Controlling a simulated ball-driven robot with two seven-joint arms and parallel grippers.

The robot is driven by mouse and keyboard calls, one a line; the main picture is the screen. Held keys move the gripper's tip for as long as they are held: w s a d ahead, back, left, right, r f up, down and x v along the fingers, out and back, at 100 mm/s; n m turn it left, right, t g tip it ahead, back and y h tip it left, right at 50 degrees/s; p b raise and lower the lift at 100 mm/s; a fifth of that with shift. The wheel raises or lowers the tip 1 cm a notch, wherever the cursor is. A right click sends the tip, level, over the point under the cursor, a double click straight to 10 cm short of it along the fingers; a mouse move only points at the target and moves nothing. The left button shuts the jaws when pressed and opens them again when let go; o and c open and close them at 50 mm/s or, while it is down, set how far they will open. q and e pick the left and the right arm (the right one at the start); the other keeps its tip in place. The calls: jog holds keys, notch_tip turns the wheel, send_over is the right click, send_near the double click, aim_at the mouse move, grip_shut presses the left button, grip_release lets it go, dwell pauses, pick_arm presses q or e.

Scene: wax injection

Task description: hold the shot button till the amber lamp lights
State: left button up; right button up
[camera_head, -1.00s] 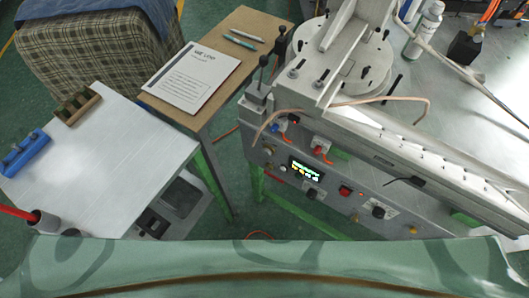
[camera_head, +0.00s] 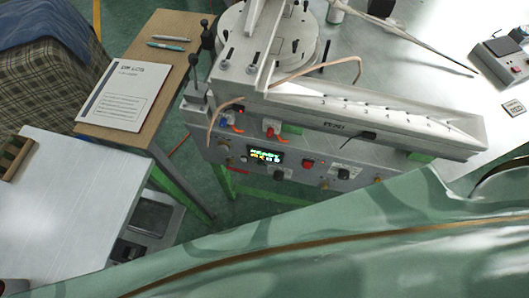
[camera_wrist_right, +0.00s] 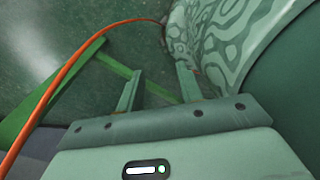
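The grey control panel (camera_head: 235,167) is on the front of the machine, at the middle of the head view. It carries a lit display (camera_head: 265,155) with green and amber marks, a red button (camera_head: 307,163) and black knobs (camera_head: 343,174). I cannot read the labels, so I cannot tell which control is the shot button or which lamp is the amber one. My right gripper (camera_wrist_right: 158,80) shows in the right wrist view, its two fingers apart and nothing between them. It is over the green floor, with no panel control in that view. My left gripper is out of view.
A thin orange hose (camera_wrist_right: 60,75) arches past my right gripper on the left, near a green bar (camera_wrist_right: 50,100). In the head view, a wooden bench (camera_head: 165,95) holds a paper sheet (camera_head: 118,95). A small grey device (camera_head: 500,62) stands on the right bench top.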

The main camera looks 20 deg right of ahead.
jog(key=shift+c, duration=0.3)
grip_shut()
jog(key=shift+a, duration=0.15)
dwell(1.4)
